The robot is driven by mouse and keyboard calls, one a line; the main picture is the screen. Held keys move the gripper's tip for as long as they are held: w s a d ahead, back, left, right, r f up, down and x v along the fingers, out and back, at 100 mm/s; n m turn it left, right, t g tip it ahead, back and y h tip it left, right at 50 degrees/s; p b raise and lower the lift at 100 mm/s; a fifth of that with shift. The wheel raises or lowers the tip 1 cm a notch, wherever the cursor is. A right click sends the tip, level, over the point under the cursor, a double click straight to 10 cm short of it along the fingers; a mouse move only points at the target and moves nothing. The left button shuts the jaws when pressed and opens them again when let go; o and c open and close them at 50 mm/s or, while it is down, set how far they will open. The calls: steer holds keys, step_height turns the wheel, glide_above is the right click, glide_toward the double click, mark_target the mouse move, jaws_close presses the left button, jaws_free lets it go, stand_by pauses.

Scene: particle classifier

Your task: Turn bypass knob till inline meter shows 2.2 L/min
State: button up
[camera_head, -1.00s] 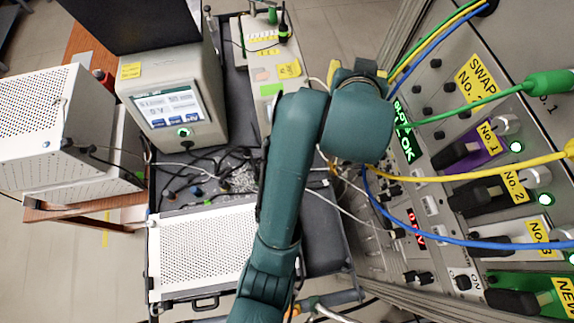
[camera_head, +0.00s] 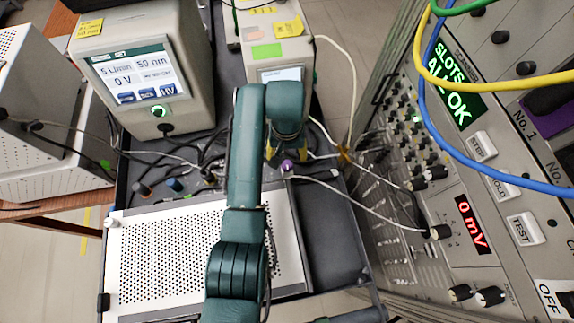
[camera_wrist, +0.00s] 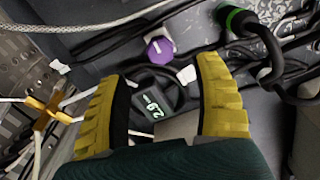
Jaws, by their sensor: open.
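A purple knob with a white pointer line (camera_wrist: 159,48) stands just beyond the gap between my fingertips in the wrist view. Its purple top also shows in the head view (camera_head: 288,167). No bypass label is readable on it. A small meter display (camera_wrist: 149,105) lies between my fingers. Its lit digits look like 2.9 but are small and tilted, so the reading is uncertain. My gripper (camera_wrist: 165,72) has yellow fingers spread apart, empty, not touching the knob. In the head view my gripper (camera_head: 271,152) points down beside the knob, partly hidden by my arm.
A black hose with a green band (camera_wrist: 236,20) and several cables lie near the knob. A white perforated box (camera_head: 165,255) sits on the cart, with a classifier screen (camera_head: 135,78) behind. The rack (camera_head: 500,225) with a red 0 mV display (camera_head: 472,224) stands at right.

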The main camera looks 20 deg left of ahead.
mark_target(287, 165)
step_height(287, 165, down, 8)
steer(key=shift+r+b, duration=0.15)
steer(key=shift+b, duration=0.55)
jaws_close()
